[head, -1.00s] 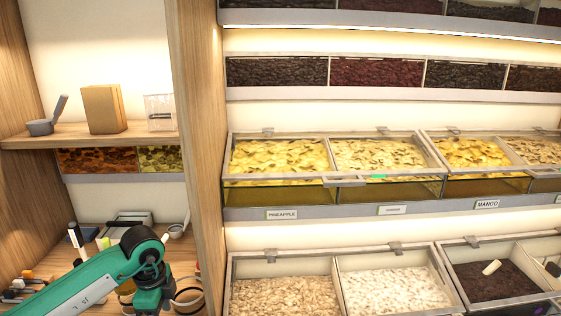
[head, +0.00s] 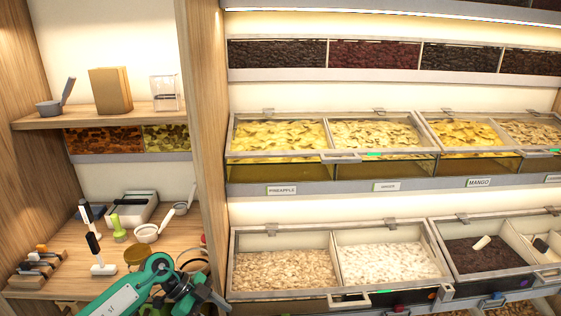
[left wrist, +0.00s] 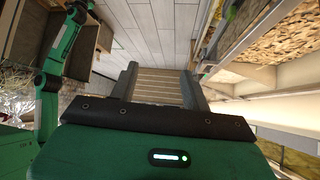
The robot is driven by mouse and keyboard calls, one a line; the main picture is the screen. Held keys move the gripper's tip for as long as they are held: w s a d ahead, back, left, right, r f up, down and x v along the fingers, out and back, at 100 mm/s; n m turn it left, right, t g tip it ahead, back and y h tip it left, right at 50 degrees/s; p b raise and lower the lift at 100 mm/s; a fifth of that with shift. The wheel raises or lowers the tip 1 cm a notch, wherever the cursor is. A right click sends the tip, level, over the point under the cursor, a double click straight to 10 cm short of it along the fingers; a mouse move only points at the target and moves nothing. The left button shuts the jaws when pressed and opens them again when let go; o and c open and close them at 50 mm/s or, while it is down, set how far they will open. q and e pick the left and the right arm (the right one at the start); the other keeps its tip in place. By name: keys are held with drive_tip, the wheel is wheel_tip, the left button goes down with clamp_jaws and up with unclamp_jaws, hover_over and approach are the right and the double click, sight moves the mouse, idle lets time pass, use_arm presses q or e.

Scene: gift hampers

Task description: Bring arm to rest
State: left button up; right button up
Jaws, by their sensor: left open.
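My left arm (head: 150,285), green with dark joints, shows at the bottom of the head view, in front of the side workbench. In the left wrist view my left gripper (left wrist: 160,75) has its two dark fingers wide apart. No held object shows between them; a pale, striped surface lies beyond. The fingertips cannot be clearly made out in the head view. My right gripper is not clearly seen in either view.
Bin edges run along the wrist view's right side.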

use_arm(q)
drive_tip(key=w+d+f+n+t+h, duration=0.1)
drive_tip(key=w+f+n+t+h, duration=0.2)
drive_tip(key=f, duration=0.4)
drive_tip(key=w+f+n+t+h, duration=0.1)
drive_tip(key=f+n+t+h, duration=0.15)
drive_tip(key=f+t, duration=0.4)
drive_tip(key=s+a+f+n+t+y, duration=0.1)
drive_tip(key=s+a+f+n+y, duration=0.2)
drive_tip(key=f, duration=0.4)
drive_tip(key=s+a+f+n+t+y, duration=0.1)
drive_tip(key=s+a+f+n+y, duration=0.2)
drive_tip(key=f, duration=0.5)
drive_tip(key=s+a+f+n+t+y, duration=0.2)
drive_tip(key=s+f+n+y, duration=0.1)
drive_tip(key=f, duration=0.4)
drive_tip(key=s+a+f+n+g+y, duration=0.2)
drive_tip(key=s+a+f+g+y, duration=0.1)
drive_tip(key=s+f, duration=0.65)
drive_tip(key=s+f+g, duration=0.2)
drive_tip(key=s+f, duration=0.2)
drive_tip(key=s, duration=0.7)
drive_tip(key=s+f+n+g+y, duration=0.1)
drive_tip(key=s+f+g, duration=0.2)
drive_tip(key=s, duration=0.9)
drive_tip(key=s+f+g+y, duration=0.1)
drive_tip(key=s+f+g, duration=0.2)
drive_tip(key=s, duration=0.9)
wheel_tip(320, 180, down, 2)
drive_tip(key=shift+a, duration=0.3)
